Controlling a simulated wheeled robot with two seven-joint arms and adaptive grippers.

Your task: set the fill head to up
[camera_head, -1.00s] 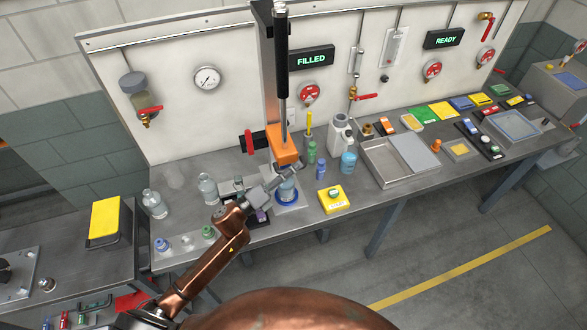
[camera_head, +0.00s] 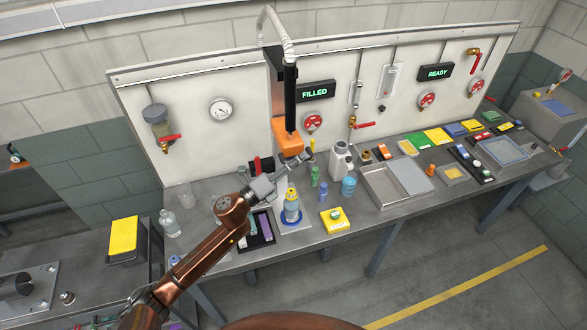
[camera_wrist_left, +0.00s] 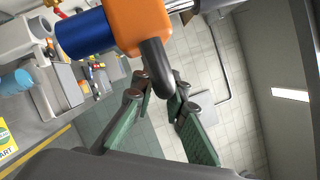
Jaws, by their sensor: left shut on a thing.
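The orange fill head (camera_head: 288,138) hangs on its dark vertical rod (camera_head: 290,95), raised clear above the bottle (camera_head: 291,206). The bottle stands upright with a yellow top and a blue ring at its base. My left gripper (camera_head: 297,162) is at the fill head's lower right side. In the left wrist view the gripper (camera_wrist_left: 160,88) is shut on the dark handle (camera_wrist_left: 157,62) that sticks out of the orange fill head (camera_wrist_left: 138,22). A blue cylinder (camera_wrist_left: 85,35) joins the orange block there. My right gripper is not in view.
A lit FILLED sign (camera_head: 315,91) and a red valve wheel (camera_head: 313,123) are on the panel behind. A white jug (camera_head: 341,160), small bottles and a yellow button box (camera_head: 335,219) stand to the right. A black tray (camera_head: 262,232) lies left of the bottle.

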